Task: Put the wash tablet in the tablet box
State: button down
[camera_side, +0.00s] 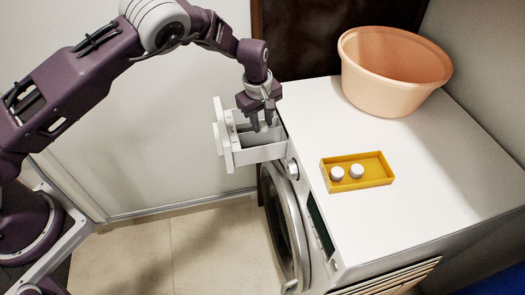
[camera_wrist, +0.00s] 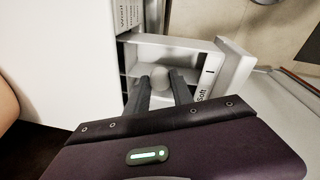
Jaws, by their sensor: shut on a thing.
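The wash tablet (camera_wrist: 160,75) is a small round white piece between the two dark fingers of my gripper (camera_wrist: 160,82) in the wrist view. My gripper (camera_side: 262,127) points down into the pulled-out white drawer (camera_side: 260,154) at the washing machine's front left. It is shut on the tablet, within the drawer's compartments; whether the tablet touches the drawer floor I cannot tell. In the side view the tablet is mostly hidden by the fingers and drawer wall. The yellow tablet box (camera_side: 378,170) lies open on the machine top, with two white tablets (camera_side: 346,172) in its left part.
The washing machine top (camera_side: 300,100) is mostly clear. A peach basin (camera_side: 395,75) stands at its back right. The drawer (camera_wrist: 233,68) has upright walls and dividers close around my fingers. The round machine door (camera_side: 283,230) is below the drawer.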

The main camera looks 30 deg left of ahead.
notch_tip(320, 180, down, 10)
jog(key=shift+r, duration=0.25)
jog(key=shift+f, duration=0.1)
jog(key=c, duration=1.1)
grip_release()
